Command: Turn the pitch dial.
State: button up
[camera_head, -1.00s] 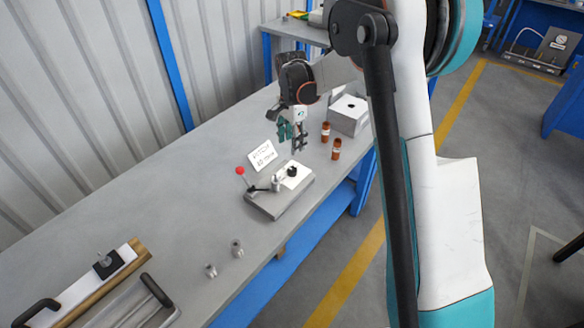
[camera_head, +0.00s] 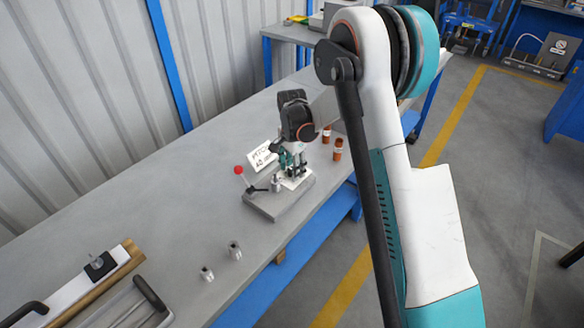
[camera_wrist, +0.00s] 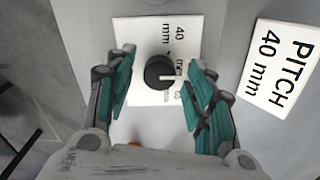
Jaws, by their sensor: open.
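In the wrist view my gripper (camera_wrist: 158,80) is open, with one teal finger on each side of the dial and visible gaps between. In the head view my gripper (camera_head: 292,168) is down at the block and hides most of the dial. A white card (camera_wrist: 280,66) reading "PITCH 40 mm" stands beside it.
A red-knobbed lever (camera_head: 239,170) rises from the block's left side. Two brown cylinders (camera_head: 338,149) stand behind it to the right. Two small metal cylinders (camera_head: 234,250) stand in front. A tray with black handles (camera_head: 150,292) lies at the lower left.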

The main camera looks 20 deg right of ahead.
jog(key=c, duration=1.1)
jog(key=shift+o, duration=0.2)
jog(key=n, duration=0.5)
jog(key=shift+n, duration=0.3)
jog(key=n, duration=0.6)
jog(key=o, duration=1.1)
jog(key=shift+c, duration=0.2)
